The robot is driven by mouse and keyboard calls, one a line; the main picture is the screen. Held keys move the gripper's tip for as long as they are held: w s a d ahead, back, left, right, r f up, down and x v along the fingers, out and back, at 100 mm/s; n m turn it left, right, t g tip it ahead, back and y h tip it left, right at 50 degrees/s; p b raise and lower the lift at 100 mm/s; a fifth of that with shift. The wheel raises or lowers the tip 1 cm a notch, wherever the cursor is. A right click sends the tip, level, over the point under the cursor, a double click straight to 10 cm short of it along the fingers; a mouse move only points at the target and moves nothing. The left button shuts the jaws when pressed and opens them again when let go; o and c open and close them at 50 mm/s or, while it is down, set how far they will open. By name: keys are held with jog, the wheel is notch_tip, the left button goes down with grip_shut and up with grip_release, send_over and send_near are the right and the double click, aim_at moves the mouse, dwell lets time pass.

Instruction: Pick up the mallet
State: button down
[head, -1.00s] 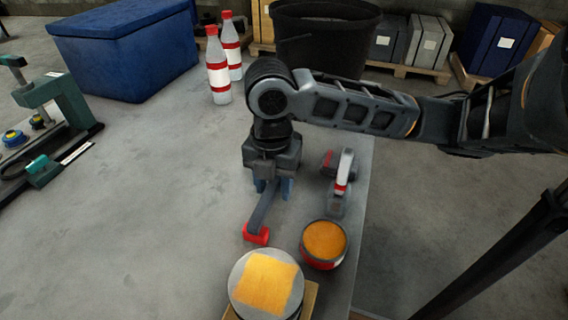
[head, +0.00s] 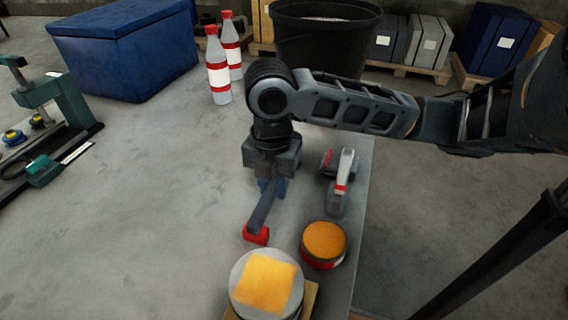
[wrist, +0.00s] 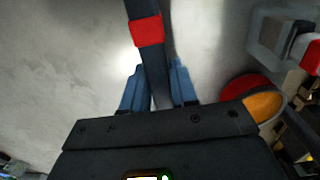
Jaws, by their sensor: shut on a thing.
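The mallet (head: 263,213) is a dark grey bar with a red block at its near end, low over or on the grey table; I cannot tell if it touches. My gripper (head: 270,187) points down over its far part, which my gripper hides in the head view. In the wrist view the dark bar (wrist: 154,66) runs between the two blue fingers of my gripper (wrist: 156,88) and carries a red band further up. The fingers are shut on the bar. The bar's upper end leaves the wrist view.
A grey and red tool (head: 340,185) lies just right of my gripper. An orange-topped tin (head: 324,243) and a larger yellow-topped tin (head: 266,285) stand in front. Two bottles (head: 219,72), a blue bin (head: 130,50) and a green device (head: 62,105) are further off.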

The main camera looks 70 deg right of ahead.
jog(key=shift+r, duration=0.15)
dwell(0.7)
jog(key=shift+r, duration=0.25)
notch_tip(320, 180, up, 3)
jog(key=s+d+r+b, duration=0.2)
jog(key=s+d+r, duration=0.5)
jog(key=s+d, duration=0.1)
jog(key=shift+d, duration=0.3)
jog(key=shift+r, duration=0.1)
jog(key=c, duration=1.4)
grip_release()
jog(key=shift+c, duration=0.2)
grip_shut()
